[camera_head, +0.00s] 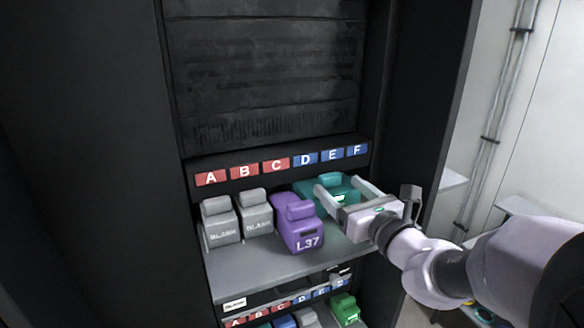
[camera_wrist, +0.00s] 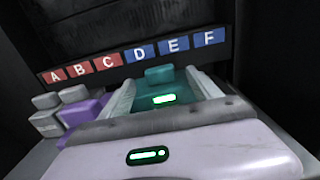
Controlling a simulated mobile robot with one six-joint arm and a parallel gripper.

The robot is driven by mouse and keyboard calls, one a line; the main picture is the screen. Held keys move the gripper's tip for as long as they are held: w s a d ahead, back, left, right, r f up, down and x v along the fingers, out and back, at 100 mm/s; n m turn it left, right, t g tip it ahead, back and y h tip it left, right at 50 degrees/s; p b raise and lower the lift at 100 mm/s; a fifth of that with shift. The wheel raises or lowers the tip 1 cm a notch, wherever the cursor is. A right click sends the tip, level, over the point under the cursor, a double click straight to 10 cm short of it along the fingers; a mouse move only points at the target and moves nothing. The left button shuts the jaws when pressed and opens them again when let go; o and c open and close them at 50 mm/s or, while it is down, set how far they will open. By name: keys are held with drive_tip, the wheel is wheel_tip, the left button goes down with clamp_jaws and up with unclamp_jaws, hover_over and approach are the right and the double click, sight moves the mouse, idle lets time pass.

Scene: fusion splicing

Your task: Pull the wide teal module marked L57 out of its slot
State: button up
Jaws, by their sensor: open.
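The wide teal module (camera_head: 312,189) sits in the upper row under the blue labels D, E and F, at the right end of the shelf. It also shows in the wrist view (camera_wrist: 192,84), with a bright green light on it. Its L57 marking cannot be read, as my gripper covers its front. My gripper (camera_head: 337,187) is open, with one finger along each side of the module. In the wrist view the fingers (camera_wrist: 164,90) reach forward on both sides of it. Whether they touch it cannot be told.
A purple module marked L37 (camera_head: 300,228) stands just left of the teal one. Two grey BLANK modules (camera_head: 221,222) (camera_head: 256,214) stand further left. A lower row holds a green module (camera_head: 345,309) and others. The shelf front (camera_head: 262,268) is bare.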

sight(333, 181)
drive_tip(key=shift+p+x, duration=0.3)
drive_tip(key=shift+x, duration=1.5)
clamp_jaws()
